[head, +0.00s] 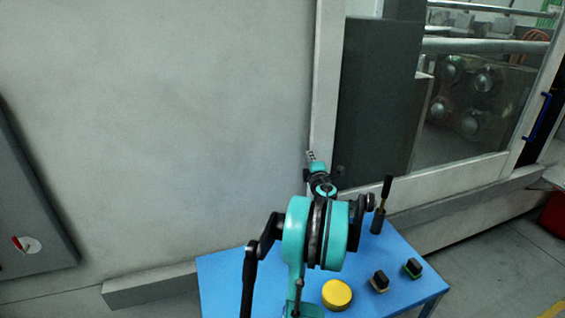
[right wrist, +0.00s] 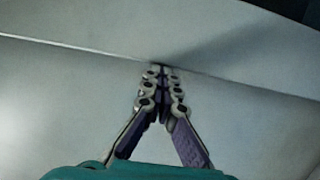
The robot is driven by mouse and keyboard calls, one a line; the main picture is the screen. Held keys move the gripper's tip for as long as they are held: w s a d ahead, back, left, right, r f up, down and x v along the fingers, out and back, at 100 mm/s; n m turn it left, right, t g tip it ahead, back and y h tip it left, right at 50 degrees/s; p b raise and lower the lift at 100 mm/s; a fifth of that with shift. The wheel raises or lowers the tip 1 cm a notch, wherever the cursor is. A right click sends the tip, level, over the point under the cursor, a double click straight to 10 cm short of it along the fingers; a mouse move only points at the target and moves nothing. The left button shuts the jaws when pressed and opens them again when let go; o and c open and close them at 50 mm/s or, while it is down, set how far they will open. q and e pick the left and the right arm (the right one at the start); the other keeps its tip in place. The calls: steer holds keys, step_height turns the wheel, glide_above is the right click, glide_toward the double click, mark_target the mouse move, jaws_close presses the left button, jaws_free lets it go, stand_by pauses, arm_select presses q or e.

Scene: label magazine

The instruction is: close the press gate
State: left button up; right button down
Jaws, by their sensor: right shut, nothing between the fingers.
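The press gate (head: 327,85) is a pale-framed panel with a large window on the right of the head view, and a dark blue handle (head: 538,117) shows near its far right edge. Through the window I see a dark grey panel and round metal machine parts. My right gripper (head: 309,155) is shut and empty, close to the gate frame's left upright. In the right wrist view its fingertips (right wrist: 162,68) meet in front of a pale surface with a seam or edge; I cannot tell whether they touch it. My left gripper is not in view.
A blue table (head: 225,275) stands below my right arm. It holds a yellow round lid (head: 337,294), two small black-topped blocks (head: 380,281) (head: 413,268) and a dark-handled tool (head: 378,220). A plain grey wall (head: 160,130) fills the left. A red object (head: 553,215) is at far right.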

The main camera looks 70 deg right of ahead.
mark_target(353, 144)
steer(key=s+d, duration=0.4)
steer(key=s, duration=0.1)
steer(key=s+d, duration=0.4)
steer(key=s, duration=0.1)
steer(key=s+d+p, duration=0.1)
steer(key=s+d, duration=0.4)
steer(key=shift+s, duration=0.15)
